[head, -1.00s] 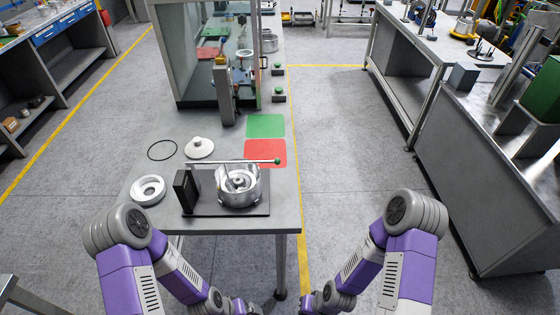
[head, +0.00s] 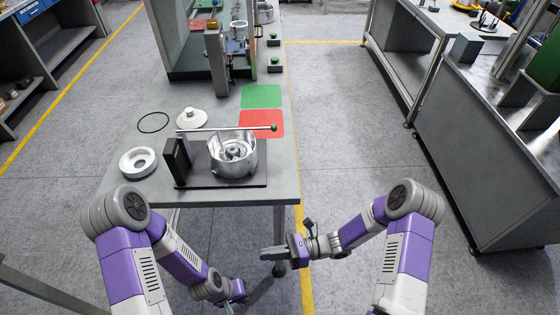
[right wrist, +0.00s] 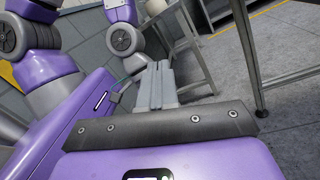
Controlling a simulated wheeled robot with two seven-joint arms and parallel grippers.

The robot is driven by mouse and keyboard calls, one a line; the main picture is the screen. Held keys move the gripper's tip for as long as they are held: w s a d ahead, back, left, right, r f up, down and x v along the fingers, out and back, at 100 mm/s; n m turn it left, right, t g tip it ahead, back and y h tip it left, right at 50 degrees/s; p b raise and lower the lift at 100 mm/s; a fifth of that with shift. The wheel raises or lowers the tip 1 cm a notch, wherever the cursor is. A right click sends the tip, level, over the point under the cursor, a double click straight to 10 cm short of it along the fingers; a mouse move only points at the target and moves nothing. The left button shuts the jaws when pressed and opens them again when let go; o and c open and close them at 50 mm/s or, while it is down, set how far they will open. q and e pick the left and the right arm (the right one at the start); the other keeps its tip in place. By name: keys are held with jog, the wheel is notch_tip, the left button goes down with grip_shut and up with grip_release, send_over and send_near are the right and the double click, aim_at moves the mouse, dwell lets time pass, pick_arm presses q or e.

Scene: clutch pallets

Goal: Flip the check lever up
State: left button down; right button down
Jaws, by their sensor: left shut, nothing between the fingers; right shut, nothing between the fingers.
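The check lever (head: 222,129) is a thin metal rod with a green knob at its right end. It lies about level above a silver round housing (head: 247,160) on a dark base plate (head: 255,181), beside a black upright block (head: 177,162). My right gripper (head: 266,254) is shut and empty, in front of the table's front right corner and apart from the lever. Its closed fingers (right wrist: 155,84) also show in the right wrist view. My left gripper (head: 228,307) is shut at the bottom edge of the head view, partly cut off and clear of the table.
A white ring (head: 138,162), a white knobbed lid (head: 192,117) and a thin black ring (head: 153,122) lie on the table (head: 120,182). A green mat (head: 262,95) and a red mat (head: 262,123) lie behind the fixture. A glass-walled station stands farther back. Open floor lies right of the table.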

jog(key=w+d+r+m+t+y+b, duration=0.1)
jog(key=w+d+r+m+t+y, duration=0.1)
jog(key=w+t, duration=0.4)
jog(key=w+d+r+m+t+y, duration=0.2)
jog(key=w+d+r+m+t, duration=0.3)
jog(key=d+m+t, duration=0.1)
jog(key=shift+w+r+m+t+y+b, duration=0.25)
jog(key=shift+w+m+t+y+b, duration=0.05)
jog(key=shift+w+m+b, duration=0.1)
jog(key=shift+d, duration=0.1)
